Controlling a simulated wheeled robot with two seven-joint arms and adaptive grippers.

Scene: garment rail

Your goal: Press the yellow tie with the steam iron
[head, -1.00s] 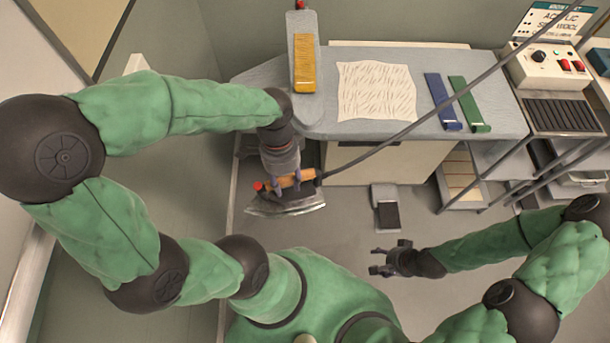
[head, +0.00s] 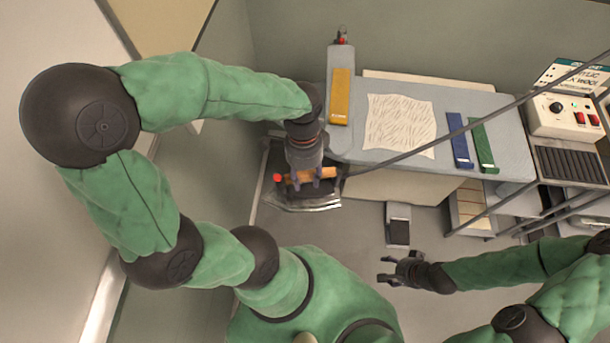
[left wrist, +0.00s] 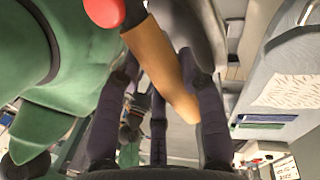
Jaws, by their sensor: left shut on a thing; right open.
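The yellow tie (head: 340,97) lies lengthwise on the narrow sleeve board (head: 334,139) at the left end of the pressing table. My left gripper (head: 311,181) is shut on the wooden handle of the steam iron (head: 301,200), in front of the table's left end, beside and apart from the tie. The iron's wooden handle with its red end also shows in the left wrist view (left wrist: 155,62), between the fingers of my left gripper (left wrist: 165,125). The tie cannot be made out there. My right gripper (head: 392,271) is open and empty over the floor at the lower right.
A crumpled white cloth (head: 399,125), a blue tie (head: 459,140) and a green tie (head: 483,145) lie on the table (head: 425,165). A cable runs from the iron across the table's front. A control box (head: 570,114) stands at right. A foot pedal (head: 398,225) is on the floor.

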